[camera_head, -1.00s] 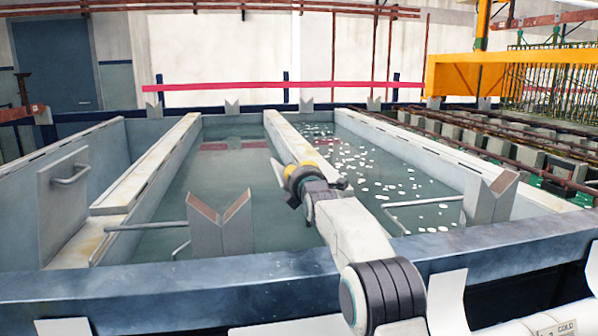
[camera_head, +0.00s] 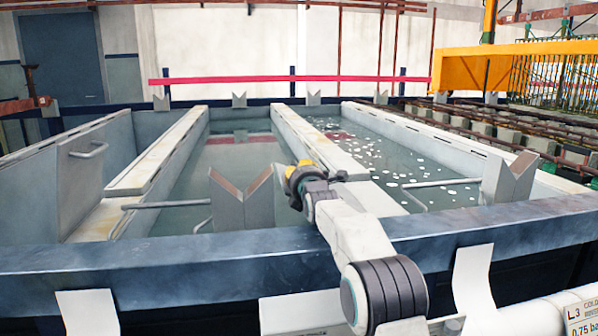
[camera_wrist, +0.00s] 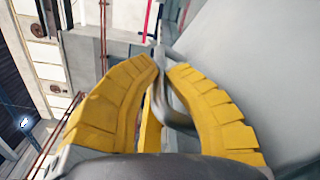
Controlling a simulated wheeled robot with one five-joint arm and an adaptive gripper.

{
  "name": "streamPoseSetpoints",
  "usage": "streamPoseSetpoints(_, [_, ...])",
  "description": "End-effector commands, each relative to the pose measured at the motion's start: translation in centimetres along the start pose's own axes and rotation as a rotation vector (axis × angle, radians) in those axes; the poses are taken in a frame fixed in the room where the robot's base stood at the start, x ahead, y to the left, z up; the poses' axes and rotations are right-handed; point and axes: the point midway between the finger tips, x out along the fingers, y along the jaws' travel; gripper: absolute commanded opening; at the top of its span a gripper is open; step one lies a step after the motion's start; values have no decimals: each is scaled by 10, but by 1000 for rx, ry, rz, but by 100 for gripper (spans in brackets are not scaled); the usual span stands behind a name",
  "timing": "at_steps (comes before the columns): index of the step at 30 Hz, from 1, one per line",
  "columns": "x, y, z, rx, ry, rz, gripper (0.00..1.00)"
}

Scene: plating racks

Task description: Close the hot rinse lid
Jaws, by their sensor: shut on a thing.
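My gripper (camera_head: 305,180) is over the partition between the middle and right tanks in the head view. In the wrist view its yellow fingers (camera_wrist: 160,82) are shut on a grey bar handle (camera_wrist: 177,112). A large flat grey panel (camera_wrist: 255,70) lies beside that handle on the right. Which lid this is cannot be told for sure; in the head view my gripper hides the held handle. Another grey lid panel (camera_head: 80,185) with a bar handle (camera_head: 90,151) stands upright at the left tank. No hot rinse label is readable.
The middle tank (camera_head: 232,160) holds still liquid; the right tank's liquid (camera_head: 400,165) has white flecks. Grey V-shaped rests (camera_head: 242,200) (camera_head: 508,178) stand at the front rim (camera_head: 200,258). A red bar (camera_head: 290,79) runs behind. Racks and an orange beam (camera_head: 510,62) are at right.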

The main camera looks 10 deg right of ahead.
Motion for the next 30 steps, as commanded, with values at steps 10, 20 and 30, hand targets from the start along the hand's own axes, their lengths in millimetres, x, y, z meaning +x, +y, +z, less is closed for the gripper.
streamPoseSetpoints(10, [0, 1, 1, 0, -2, 2, 23])
streamPoseSetpoints(20, [0, 0, 0, 0, 0, 0, 38])
streamPoseSetpoints(30, [0, 4, 3, 0, -1, -1, 38])
